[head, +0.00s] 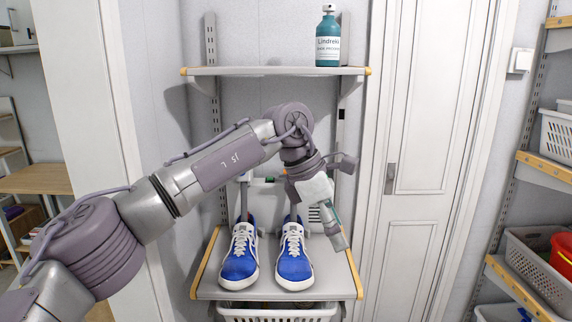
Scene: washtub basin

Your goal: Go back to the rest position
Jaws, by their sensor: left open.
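My left arm comes in from the left and crosses the middle of the head view. My left gripper (338,240) points down, open, just right of and partly above a pair of blue shoes with white laces and soles. The left shoe (239,258) and the right shoe (293,258) stand side by side on the lower shelf (268,289), toes toward me. I see nothing between the fingers. My right gripper is not in view.
A teal bottle (328,42) stands on the upper shelf (265,71). A white basket (277,313) is below the lower shelf. A closed door (428,120) is right of the shelves. Side shelves at the right hold a grey basket (535,265) and a white basket (556,136).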

